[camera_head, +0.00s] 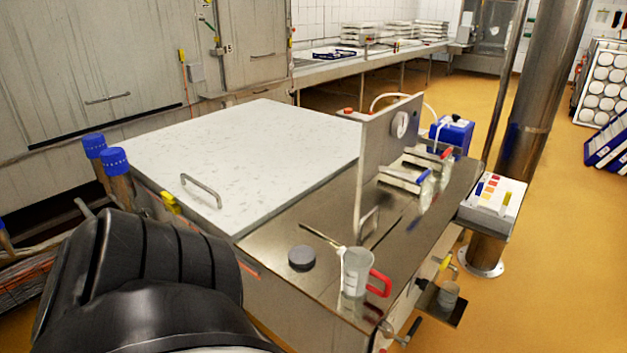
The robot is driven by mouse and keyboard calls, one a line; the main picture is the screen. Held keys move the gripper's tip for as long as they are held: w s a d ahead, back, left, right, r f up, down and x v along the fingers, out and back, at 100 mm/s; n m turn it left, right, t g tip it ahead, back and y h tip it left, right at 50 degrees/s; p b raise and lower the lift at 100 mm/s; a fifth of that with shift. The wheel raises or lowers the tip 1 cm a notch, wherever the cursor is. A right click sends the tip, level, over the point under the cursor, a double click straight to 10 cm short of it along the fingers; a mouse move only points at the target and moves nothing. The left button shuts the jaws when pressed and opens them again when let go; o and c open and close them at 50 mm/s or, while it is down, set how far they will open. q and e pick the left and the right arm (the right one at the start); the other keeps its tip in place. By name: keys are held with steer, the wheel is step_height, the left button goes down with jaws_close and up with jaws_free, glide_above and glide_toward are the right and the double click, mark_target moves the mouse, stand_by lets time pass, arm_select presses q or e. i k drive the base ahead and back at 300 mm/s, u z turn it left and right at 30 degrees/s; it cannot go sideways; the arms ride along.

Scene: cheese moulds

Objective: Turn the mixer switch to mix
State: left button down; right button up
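I cannot pick out a mixer switch or its position with certainty. An upright steel panel (375,150) with a round white dial (400,125) stands on the steel worktop (300,222). A small red knob or button (347,110) shows on a ledge at the panel's far left. A thick black arm link of mine fills the bottom left corner, in front of the vat's near side. Neither gripper shows, so their distance from the panel cannot be seen.
A vat with a pale lid (245,150) and handle (201,190) adjoins the worktop. A jug with a red handle (356,272) and a dark round cap (302,257) stand near the front.

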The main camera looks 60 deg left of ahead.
mark_target(422, 284)
steer(key=u, duration=1.25)
steer(key=i, duration=0.5)
steer(key=k, duration=0.5)
steer(key=u, duration=2.55)
steer(key=k, duration=0.8)
steer(key=z, duration=1.45)
steer(key=i, duration=1)
steer(key=u, duration=0.05)
